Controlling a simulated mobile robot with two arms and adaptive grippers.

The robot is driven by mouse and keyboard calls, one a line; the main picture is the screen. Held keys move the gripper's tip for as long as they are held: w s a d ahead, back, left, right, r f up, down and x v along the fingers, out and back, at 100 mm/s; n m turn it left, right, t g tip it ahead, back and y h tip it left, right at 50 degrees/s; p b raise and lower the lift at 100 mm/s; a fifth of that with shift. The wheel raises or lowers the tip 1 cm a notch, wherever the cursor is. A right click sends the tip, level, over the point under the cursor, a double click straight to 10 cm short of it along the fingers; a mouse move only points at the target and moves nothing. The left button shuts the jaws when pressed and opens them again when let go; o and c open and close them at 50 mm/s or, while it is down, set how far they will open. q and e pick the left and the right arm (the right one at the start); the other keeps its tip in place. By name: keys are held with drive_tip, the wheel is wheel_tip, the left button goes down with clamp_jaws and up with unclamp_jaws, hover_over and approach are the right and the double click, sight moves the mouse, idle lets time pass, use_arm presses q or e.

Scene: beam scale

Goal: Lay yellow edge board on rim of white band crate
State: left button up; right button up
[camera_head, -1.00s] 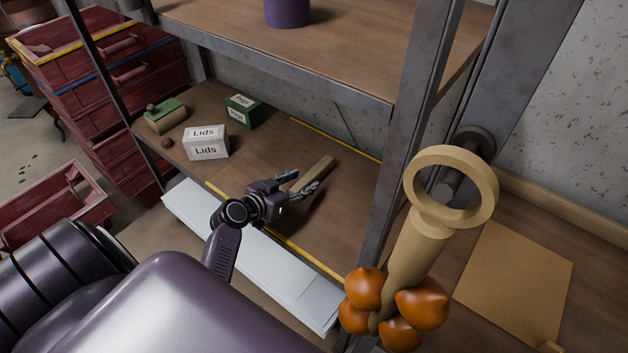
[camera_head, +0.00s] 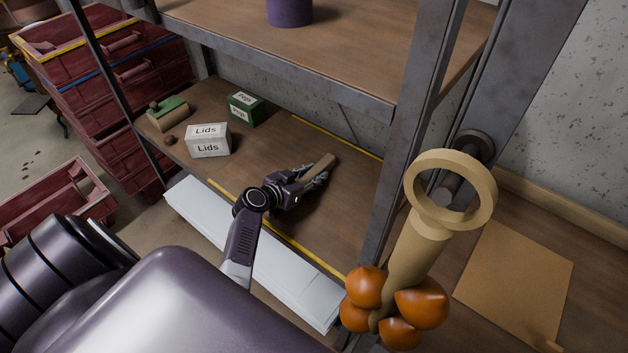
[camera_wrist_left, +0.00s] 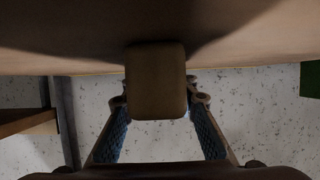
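A brown board (camera_head: 335,215) with yellow strips along its front and back edges lies in the lower shelf bay. A wooden bar (camera_head: 318,167) sticks up or lies on it; I cannot tell whether they are joined. My left gripper (camera_head: 307,177) is at the bar's near end, fingers spread on either side. In the left wrist view the bar's end (camera_wrist_left: 156,82) sits between the two blue-padded fingers, with no clear sign of a squeeze. No white band is distinguishable on the open red crate (camera_head: 62,205) at lower left. My right gripper is out of view.
A "Lids" box (camera_head: 208,140), a green "Pegs" box (camera_head: 245,108) and a green-topped block (camera_head: 168,113) stand left on the shelf. Stacked red crates (camera_head: 100,80) stand beyond. A metal post (camera_head: 408,150) and the upper shelf (camera_head: 340,40) bound the bay.

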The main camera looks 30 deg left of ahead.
use_arm(q)
clamp_jaws()
drive_tip(key=shift+w+r, duration=0.15)
drive_tip(key=shift+r, duration=0.05)
